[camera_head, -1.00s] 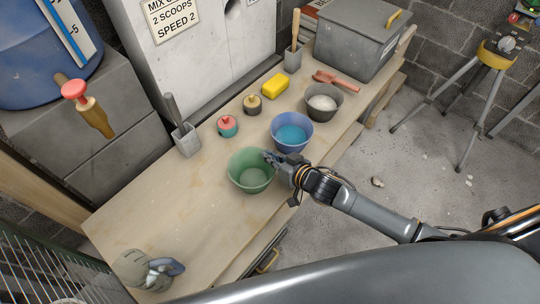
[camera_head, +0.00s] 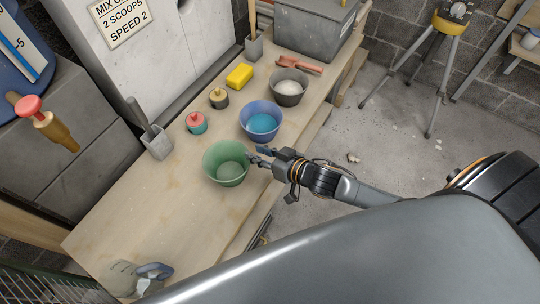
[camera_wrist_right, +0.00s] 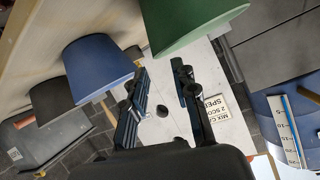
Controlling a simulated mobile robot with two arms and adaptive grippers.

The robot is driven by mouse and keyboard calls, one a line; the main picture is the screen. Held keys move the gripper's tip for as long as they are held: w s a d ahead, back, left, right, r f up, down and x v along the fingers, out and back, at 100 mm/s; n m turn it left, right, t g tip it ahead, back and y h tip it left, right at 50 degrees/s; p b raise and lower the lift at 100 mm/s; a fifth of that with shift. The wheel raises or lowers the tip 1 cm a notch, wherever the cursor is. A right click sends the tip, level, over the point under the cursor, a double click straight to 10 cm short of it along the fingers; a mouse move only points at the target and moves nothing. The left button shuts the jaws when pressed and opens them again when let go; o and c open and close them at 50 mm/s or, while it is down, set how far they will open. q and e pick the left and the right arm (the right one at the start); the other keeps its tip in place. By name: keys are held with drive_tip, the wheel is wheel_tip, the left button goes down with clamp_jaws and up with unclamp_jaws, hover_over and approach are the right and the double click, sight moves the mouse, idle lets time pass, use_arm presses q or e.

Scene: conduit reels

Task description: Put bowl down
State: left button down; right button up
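A green bowl (camera_head: 227,163) sits upright on the wooden bench, with greenish contents at its bottom. It shows large and close at the top of the right wrist view (camera_wrist_right: 190,22). My right gripper (camera_head: 262,156) is just right of its rim, open, with nothing between the fingers; the wrist view shows the fingers apart (camera_wrist_right: 160,88). A blue bowl (camera_head: 260,121) with blue contents stands just behind the green one, and a dark grey bowl (camera_head: 288,87) with whitish contents stands farther back. My left gripper is not in view.
A red-topped pot (camera_head: 196,123), a dark pot (camera_head: 218,98), a yellow sponge (camera_head: 239,77) and a red brush (camera_head: 300,65) lie behind. A grey bin (camera_head: 310,30) stands at the far end.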

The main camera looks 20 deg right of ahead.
drive_tip(key=v, duration=0.5)
drive_tip(key=shift+s+d, duration=0.1)
drive_tip(key=shift+s, duration=0.05)
drive_tip(key=s+d+f+m+g+h, duration=0.1)
drive_tip(key=s+d+f+g+h, duration=0.25)
drive_tip(key=f, duration=0.95)
drive_tip(key=s+d+f+g+h, duration=0.15)
drive_tip(key=s+d+f, duration=0.4)
drive_tip(key=f, duration=0.75)
drive_tip(key=s+a+f+g, duration=0.2)
drive_tip(key=s+f, duration=0.6)
drive_tip(key=s, duration=0.4)
drive_tip(key=s+a+f+n+g, duration=0.1)
drive_tip(key=s+a+f+g, duration=0.1)
drive_tip(key=s+f, duration=0.6)
drive_tip(key=s+g, duration=0.1)
drive_tip(key=s, duration=0.3)
drive_tip(key=shift+s+g+h, duration=0.15)
drive_tip(key=shift+g+h, duration=0.25)
drive_tip(key=shift+f, duration=0.1)
